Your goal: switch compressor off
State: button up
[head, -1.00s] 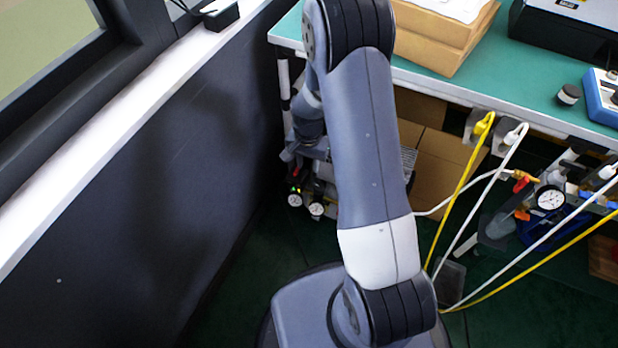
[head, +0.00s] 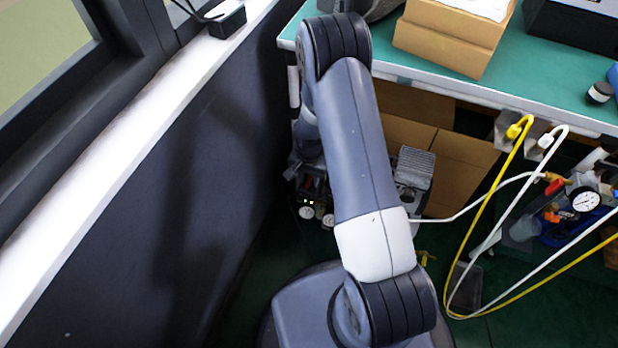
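The compressor (head: 412,176) stands on the floor under the green-topped bench. My arm crosses in front of it and hides much of it. A ribbed grey part shows to the right of my arm. To the left of my arm, two small round gauges (head: 316,214) and a small green light show low down. A white hose runs from it to the right. The compressor's switch cannot be made out clearly. My gripper is not visible; my arm reaches down behind its own upper link toward the compressor's left part.
The bench (head: 545,75) has a metal front edge above the compressor. Cardboard boxes (head: 462,168) stand under it. Yellow and white hoses (head: 490,185) hang at the right, near a gauge (head: 586,200). A dark wall (head: 150,200) with a white sill closes the left side.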

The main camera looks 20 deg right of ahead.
grip_shut()
dwell(0.5)
jog(key=n+b, duration=0.1)
jog(key=n, duration=0.3)
jog(key=shift+n, duration=0.3)
jog(key=n+b, duration=0.1)
jog(key=n, duration=0.8)
jog(key=shift+d, duration=0.1)
jog(key=shift+n+b, duration=0.45)
jog(key=shift+n, duration=1.75)
grip_release()
